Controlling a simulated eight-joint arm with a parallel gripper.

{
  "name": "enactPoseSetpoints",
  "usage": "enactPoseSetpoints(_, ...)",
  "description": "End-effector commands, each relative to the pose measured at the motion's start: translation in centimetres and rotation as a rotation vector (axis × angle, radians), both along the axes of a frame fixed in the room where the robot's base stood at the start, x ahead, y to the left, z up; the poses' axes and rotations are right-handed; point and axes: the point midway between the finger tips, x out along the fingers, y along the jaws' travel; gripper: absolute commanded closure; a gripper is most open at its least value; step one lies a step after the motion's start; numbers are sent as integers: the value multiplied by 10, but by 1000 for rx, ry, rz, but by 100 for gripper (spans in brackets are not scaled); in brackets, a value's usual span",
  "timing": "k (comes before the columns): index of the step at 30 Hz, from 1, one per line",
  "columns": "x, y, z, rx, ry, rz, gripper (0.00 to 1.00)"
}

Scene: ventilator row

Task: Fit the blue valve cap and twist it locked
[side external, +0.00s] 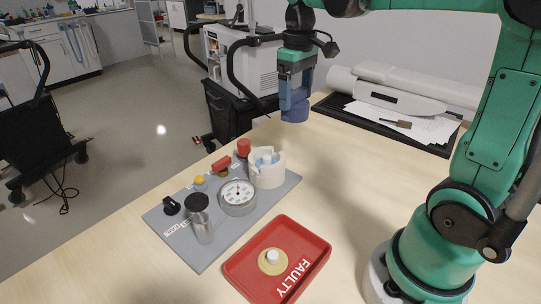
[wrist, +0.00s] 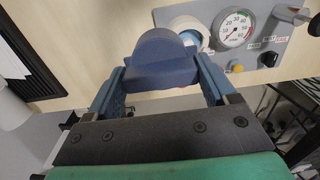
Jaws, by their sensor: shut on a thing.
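The blue valve cap (side external: 295,115) is held between the fingers of my gripper (side external: 294,98), well above the table and behind the grey panel. In the wrist view the cap (wrist: 158,55) sits between the two blue fingers, and my gripper (wrist: 160,85) is shut on it. The white round valve housing (side external: 267,171) stands at the far right end of the grey panel, with notches in its rim and light blue inside. In the wrist view the housing (wrist: 188,26) is partly hidden behind the cap. Cap and housing are apart.
A red FAULTY tray (side external: 240,273) holds a beige disc (side external: 273,262). A black tray with papers (side external: 430,145) lies behind.

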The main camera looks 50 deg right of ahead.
Motion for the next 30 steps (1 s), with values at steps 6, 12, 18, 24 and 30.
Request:
enactPoseSetpoints(6, 31, 40, -21, 0, 0, 4, 73)
enactPoseSetpoints(12, 35, 46, -35, 0, -1, -1, 73)
enactPoseSetpoints(18, 34, 45, -55, 0, -1, -1, 73)
enactPoseSetpoints(24, 34, 45, -68, 0, -1, -1, 73)
enactPoseSetpoints(30, 34, 45, -71, 0, -1, -1, 73)
